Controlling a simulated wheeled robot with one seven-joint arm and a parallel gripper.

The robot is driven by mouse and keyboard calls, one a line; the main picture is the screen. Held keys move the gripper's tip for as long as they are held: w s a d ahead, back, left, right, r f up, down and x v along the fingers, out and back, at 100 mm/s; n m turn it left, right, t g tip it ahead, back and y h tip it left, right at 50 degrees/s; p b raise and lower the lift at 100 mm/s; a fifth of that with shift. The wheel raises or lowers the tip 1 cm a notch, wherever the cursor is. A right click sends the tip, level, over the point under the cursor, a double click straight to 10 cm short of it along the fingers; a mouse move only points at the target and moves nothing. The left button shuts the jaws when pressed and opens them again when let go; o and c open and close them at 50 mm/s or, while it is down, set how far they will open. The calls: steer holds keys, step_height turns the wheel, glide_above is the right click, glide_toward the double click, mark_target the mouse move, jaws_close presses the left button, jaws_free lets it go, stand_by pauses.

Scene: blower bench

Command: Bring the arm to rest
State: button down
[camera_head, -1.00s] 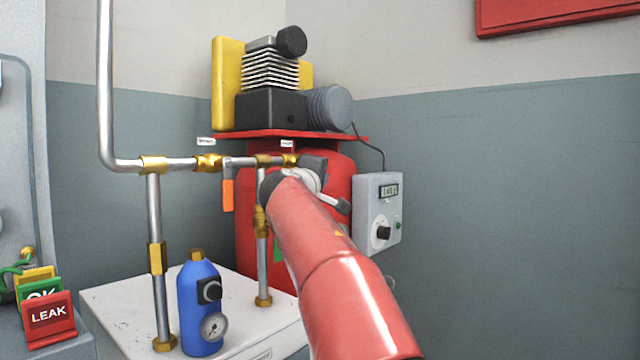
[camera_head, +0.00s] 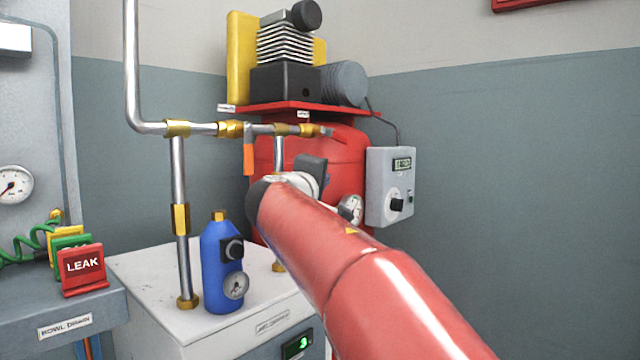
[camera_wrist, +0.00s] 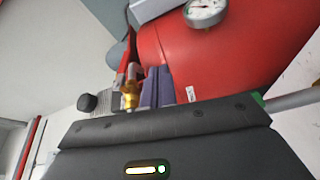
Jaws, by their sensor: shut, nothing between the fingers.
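My red arm reaches from the lower right in the head view. Its dark gripper (camera_head: 312,172) is at the far end, in front of the red tank (camera_head: 325,148) and below the horizontal pipe (camera_head: 200,129). My wrist hides part of the gripper there. In the wrist view, the black gripper body fills the bottom, and the two greyish-purple fingers (camera_wrist: 157,78) are side by side, shut and empty. The red tank and a brass fitting (camera_wrist: 130,92) show beyond them.
A blue bottle with a gauge (camera_head: 222,265) stands on the white cabinet (camera_head: 150,262), left of my arm. A grey control box (camera_head: 391,187) is right of the tank. A red LEAK sign (camera_head: 83,268) stands on the left bench. The right wall area is clear.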

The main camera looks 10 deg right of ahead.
steer(key=shift+s+a+f, duration=0.1)
steer(key=shift+s+a, duration=0.1)
steer(key=shift+s, duration=0.15)
